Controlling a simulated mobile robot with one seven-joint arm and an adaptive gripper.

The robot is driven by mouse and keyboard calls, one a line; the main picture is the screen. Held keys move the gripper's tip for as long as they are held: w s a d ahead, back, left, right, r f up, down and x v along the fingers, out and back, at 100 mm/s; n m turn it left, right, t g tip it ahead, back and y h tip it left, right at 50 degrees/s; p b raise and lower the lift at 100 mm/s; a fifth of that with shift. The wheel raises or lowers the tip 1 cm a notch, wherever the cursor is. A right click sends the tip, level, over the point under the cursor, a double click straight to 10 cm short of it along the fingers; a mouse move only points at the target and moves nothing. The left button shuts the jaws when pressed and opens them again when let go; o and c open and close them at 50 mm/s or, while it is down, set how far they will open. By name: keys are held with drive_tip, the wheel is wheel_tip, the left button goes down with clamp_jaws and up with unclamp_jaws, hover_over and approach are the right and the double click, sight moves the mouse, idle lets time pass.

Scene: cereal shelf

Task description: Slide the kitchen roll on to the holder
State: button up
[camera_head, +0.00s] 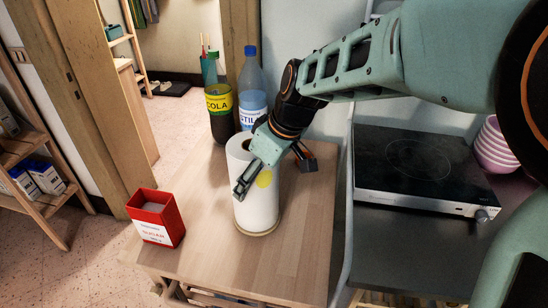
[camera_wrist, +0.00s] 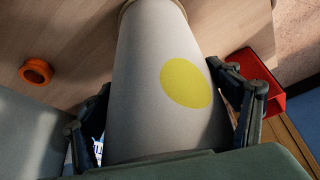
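The kitchen roll (camera_head: 257,207) is white with a yellow spot and stands upright on the wooden table. It also fills the middle of the wrist view (camera_wrist: 150,85). A thin tan rim (camera_head: 258,233) shows around its bottom; I cannot tell if this is the holder's base. No holder rod is clearly visible. My gripper (camera_head: 272,178) is at the roll's upper part, its fingers spread to either side of it. In the wrist view the left finger stands apart from the roll, and the right finger (camera_wrist: 245,95) is close to its edge; contact there is unclear.
A red box (camera_head: 155,219) stands at the table's front left. An orange ring-shaped thing (camera_wrist: 35,72) shows in the wrist view. A hob (camera_head: 415,170) is at right. The table's front is clear.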

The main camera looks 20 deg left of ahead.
drive_tip(key=shift+o, duration=1.1)
drive_tip(key=shift+r, duration=0.1)
drive_tip(key=v, duration=1.2)
